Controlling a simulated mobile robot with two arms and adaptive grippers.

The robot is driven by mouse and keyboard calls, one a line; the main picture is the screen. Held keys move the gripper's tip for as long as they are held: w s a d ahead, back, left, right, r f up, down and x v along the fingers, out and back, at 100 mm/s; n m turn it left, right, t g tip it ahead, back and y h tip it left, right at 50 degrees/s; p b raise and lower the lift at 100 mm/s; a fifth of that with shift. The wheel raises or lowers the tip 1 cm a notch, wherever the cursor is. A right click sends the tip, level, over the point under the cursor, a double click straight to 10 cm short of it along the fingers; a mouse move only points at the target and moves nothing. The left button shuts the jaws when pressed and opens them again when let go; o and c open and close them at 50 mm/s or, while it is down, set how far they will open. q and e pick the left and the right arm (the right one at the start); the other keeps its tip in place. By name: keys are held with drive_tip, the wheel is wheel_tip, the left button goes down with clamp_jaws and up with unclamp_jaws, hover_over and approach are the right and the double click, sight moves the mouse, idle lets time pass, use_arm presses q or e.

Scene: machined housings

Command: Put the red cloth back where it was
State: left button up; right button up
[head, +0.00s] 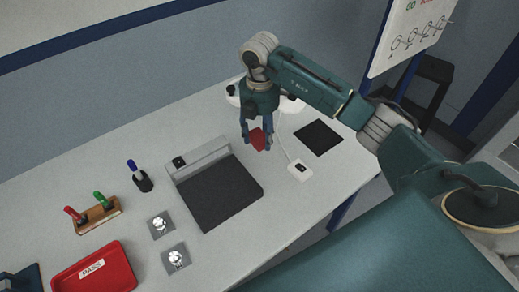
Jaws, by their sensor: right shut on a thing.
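The red cloth (258,139) is a small red patch at the back right of the white table. My right gripper (257,142) points down from above and is shut on the cloth. Its fingers hide part of the cloth, and I cannot tell whether the cloth touches the table. My left gripper is not in view.
A black square (318,138) and a small white device with a cable (299,170) lie right of the gripper. A marker in a holder (143,181), a wooden rack (97,215), metal parts (175,258) and a red PASS tray (112,285) stand farther left.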

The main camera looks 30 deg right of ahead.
sight(260, 138)
wheel_tip(260, 138, down, 4)
drive_tip(key=shift+r+p, duration=0.1)
drive_tip(key=shift+p, duration=0.2)
drive_tip(key=shift+f, duration=0.3)
wheel_tip(260, 138, down, 4)
drive_tip(key=shift+r+p, duration=0.25)
drive_tip(key=shift+p, duration=0.25)
drive_tip(key=shift+f, duration=0.2)
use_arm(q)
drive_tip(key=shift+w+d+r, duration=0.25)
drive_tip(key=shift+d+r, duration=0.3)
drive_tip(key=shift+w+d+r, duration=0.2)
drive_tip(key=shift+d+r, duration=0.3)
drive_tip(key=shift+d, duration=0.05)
use_arm(e)
drive_tip(key=shift+f, duration=0.2)
drive_tip(key=o, duration=1)
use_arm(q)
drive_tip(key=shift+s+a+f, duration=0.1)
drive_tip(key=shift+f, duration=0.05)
